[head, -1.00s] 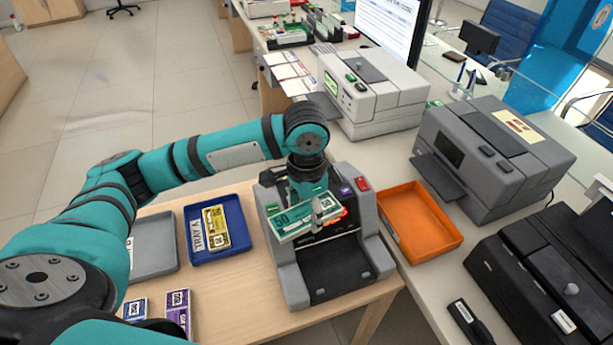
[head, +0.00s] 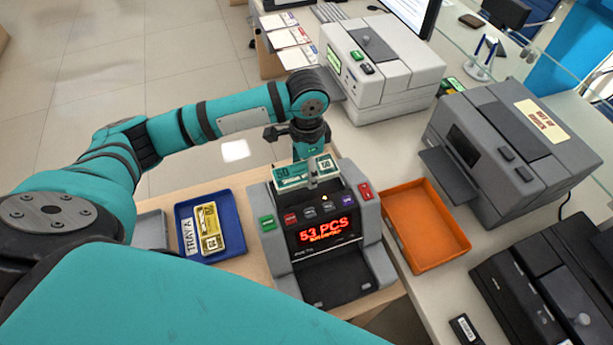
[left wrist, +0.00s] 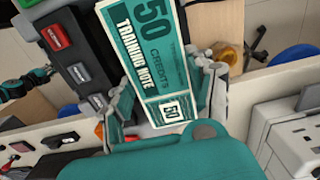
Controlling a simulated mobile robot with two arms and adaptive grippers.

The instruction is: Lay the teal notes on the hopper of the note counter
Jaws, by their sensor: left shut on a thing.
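The teal notes (head: 292,176) are a flat bundle marked 50, held over the top rear of the note counter (head: 375,262). My left gripper (head: 310,163) is shut on them. In the left wrist view the teal notes (left wrist: 148,52) lie between the fingers of the left gripper (left wrist: 170,98), with the counter's dark top and red buttons beside them. The notes and gripper hide much of the hopper, and I cannot tell whether the notes touch it. The counter's red display reads 53 PCS. My right gripper is not in view.
A blue tray (head: 235,202) with yellow notes (head: 208,228) is left of the counter. An empty orange tray (head: 425,225) is right of it. A white machine (head: 385,75) stands behind, and a grey machine (head: 510,150) at the right. My teal arm covers the lower left.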

